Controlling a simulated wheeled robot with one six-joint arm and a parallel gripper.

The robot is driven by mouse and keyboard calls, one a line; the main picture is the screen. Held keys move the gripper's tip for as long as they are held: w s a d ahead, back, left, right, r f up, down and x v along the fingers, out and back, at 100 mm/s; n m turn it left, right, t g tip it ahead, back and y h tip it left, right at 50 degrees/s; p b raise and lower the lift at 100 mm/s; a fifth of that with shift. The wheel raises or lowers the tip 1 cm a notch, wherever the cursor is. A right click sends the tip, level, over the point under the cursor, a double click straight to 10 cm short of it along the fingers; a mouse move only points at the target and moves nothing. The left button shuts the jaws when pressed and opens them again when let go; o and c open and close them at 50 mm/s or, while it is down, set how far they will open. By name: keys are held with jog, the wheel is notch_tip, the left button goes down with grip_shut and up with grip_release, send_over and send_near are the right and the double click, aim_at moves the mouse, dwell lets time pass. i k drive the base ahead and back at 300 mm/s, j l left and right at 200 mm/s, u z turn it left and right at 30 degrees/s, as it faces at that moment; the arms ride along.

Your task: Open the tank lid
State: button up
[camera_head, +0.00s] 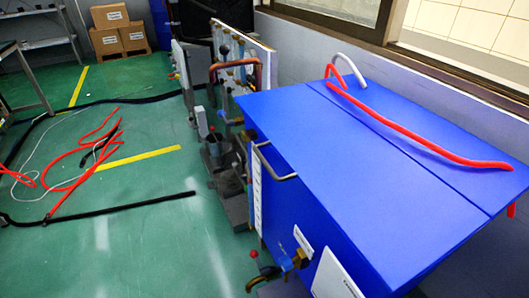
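A large blue tank (274,213) stands at the right, with its side face toward the left. Its flat blue lid (345,170) covers the top and looks closed. A seam runs across the top, parting the front panel from a back panel (432,125). A metal bar handle (273,163) sticks out on the tank's left side, just below the lid's edge. A red hose (425,140) lies across the top near the seam, and a white pipe end (350,65) curves up at the back. My gripper is not in view.
Valves and pipework (228,150) stand left of the tank. A brass valve with a red handle (290,262) juts out low on its side. Red hoses (85,150) and black cables lie on the green floor. Boxes (118,30) stand far back. A wall borders the tank's right.

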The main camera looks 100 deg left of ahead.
aim_at(400, 217)
jog(key=k+l+u, duration=0.1)
jog(key=k+u, duration=0.15)
jog(key=u, duration=0.15)
jog(key=k+u, duration=0.25)
jog(key=u, duration=2)
